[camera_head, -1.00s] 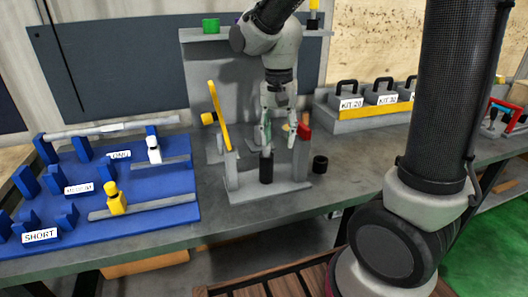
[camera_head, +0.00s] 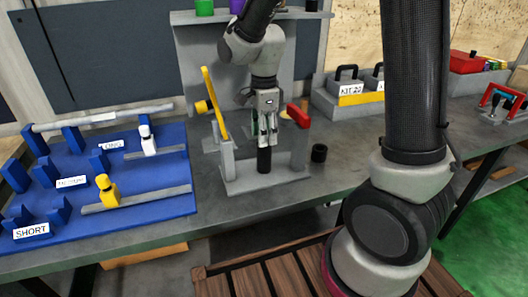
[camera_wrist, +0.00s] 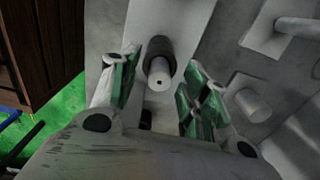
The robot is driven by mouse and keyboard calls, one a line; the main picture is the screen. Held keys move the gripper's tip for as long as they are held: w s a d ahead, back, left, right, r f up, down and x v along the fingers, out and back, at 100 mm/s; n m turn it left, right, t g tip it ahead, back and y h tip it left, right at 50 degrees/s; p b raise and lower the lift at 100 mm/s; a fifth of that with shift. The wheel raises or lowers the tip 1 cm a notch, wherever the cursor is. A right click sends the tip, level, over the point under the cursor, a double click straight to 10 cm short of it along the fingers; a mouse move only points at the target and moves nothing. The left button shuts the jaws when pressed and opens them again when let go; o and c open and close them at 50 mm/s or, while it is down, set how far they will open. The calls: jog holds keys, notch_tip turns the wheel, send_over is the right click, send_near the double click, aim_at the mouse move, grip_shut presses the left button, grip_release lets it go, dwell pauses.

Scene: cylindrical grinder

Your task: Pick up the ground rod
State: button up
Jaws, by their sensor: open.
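A short upright cylinder with a black sleeve (camera_head: 264,160) stands on the grey grinder base (camera_head: 240,184). In the wrist view a pale, round rod end (camera_wrist: 159,80) pokes out of that dark sleeve, between the fingers. My gripper (camera_head: 267,139) points down right above it, open, with one green-padded finger on each side; it also shows in the wrist view (camera_wrist: 163,72). I cannot tell whether a finger touches the rod. Another long, pale rod (camera_head: 100,117) lies across the blue rack (camera_head: 100,168) at the left.
A yellow guard (camera_head: 215,102) stands left of my gripper and a red block (camera_head: 299,115) to its right. A small black cup (camera_head: 319,153) stands on the bench. The rack carries yellow and white clamps. A shelf (camera_head: 190,17) with coloured cylinders is above. Kit boxes (camera_head: 352,99) stand further right.

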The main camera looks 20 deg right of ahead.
jog(key=shift+f, duration=0.35)
grip_shut()
jog(key=shift+r, duration=0.2)
